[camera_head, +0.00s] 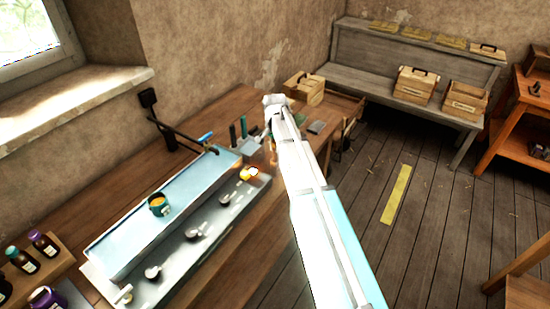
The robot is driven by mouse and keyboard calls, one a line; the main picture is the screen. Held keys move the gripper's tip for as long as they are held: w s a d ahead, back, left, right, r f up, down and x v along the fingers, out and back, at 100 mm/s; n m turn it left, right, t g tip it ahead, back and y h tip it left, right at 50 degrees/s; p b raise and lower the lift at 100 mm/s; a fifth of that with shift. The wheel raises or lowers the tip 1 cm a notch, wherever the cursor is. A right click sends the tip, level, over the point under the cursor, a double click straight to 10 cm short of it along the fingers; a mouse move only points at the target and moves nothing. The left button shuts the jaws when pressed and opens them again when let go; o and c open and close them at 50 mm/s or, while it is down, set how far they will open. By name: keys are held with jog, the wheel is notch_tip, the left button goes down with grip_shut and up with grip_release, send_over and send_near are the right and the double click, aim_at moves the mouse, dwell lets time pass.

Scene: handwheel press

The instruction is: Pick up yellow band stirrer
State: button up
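No stirrer with a yellow band can be made out for sure at this size. Several thin dark green upright sticks (238,130) stand at the back of the workbench, and I cannot tell whether any has a yellow band. My white and pale blue arm reaches from the bottom right over the bench's right part. Its far end, with my gripper (276,108), is near the back of the bench, right of the sticks. The fingers are not clear, and I see nothing held. The arm hides part of the bench.
A long pale blue tray (125,235) holds a teal cup (159,205). Bottles (44,243) stand at left. A wooden box (304,88) is behind my arm.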

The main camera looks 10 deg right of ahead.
jog(key=shift+r, duration=0.2)
grip_shut()
notch_tip(320, 180, up, 10)
jog(key=p, duration=1)
jog(key=shift+f, duration=0.2)
dwell(0.4)
